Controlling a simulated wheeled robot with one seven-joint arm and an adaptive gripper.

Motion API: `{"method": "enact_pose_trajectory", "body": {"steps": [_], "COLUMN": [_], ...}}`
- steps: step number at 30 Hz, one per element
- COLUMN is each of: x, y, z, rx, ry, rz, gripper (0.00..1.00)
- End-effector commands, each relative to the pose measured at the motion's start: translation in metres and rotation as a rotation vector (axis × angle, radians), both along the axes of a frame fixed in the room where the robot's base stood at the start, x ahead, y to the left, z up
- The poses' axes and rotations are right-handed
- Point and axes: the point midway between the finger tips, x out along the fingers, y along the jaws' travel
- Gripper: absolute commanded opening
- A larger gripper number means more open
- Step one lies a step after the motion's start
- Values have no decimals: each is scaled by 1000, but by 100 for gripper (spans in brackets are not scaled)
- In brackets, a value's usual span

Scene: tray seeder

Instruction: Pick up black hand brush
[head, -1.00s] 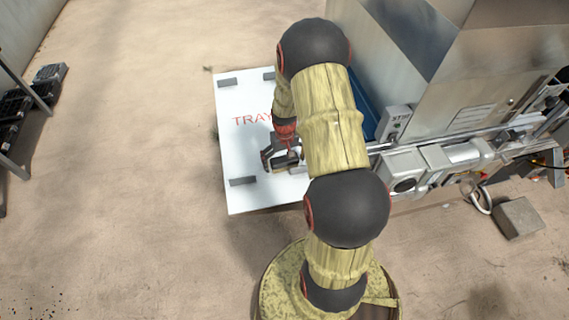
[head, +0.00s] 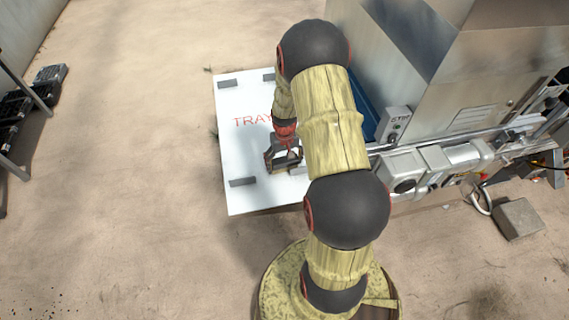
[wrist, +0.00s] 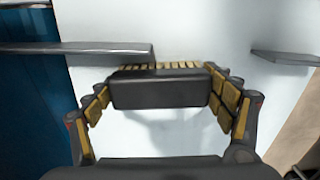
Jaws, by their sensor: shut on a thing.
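The black hand brush (wrist: 160,91) shows in the wrist view as a dark block with a row of tan bristles along its far side. My gripper (wrist: 160,95) is shut on it, with one padded finger against each end of the block. Behind the brush is the white board, with a soft shadow on it. I cannot tell whether the brush touches the board. In the head view my gripper (head: 285,158) is low over the white board (head: 245,150), and the brush cannot be made out clearly there.
Grey bars (head: 242,182) stand on the board; one (wrist: 80,48) passes close behind the brush in the wrist view. The metal seeder machine (head: 470,60) with its stop box (head: 393,124) is close on the right. Open floor (head: 130,200) lies to the left.

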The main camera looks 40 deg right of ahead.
Motion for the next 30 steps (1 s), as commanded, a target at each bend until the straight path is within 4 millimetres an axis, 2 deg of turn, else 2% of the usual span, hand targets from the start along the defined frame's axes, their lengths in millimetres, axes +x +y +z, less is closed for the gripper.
{"method": "enact_pose_trajectory", "body": {"steps": [11,14,18,20,27,30], "x": [0,1,-1,-10,-52,-78], "y": [0,0,-1,-4,-13,-19], "z": [6,15,37,46,97,105], "rx": [0,-1,-1,-1,-3,0], "ry": [-1,-3,-3,-3,-3,-1], "rz": [0,0,-1,-3,-4,-6], "gripper": [54,54,54,54,54,54]}}
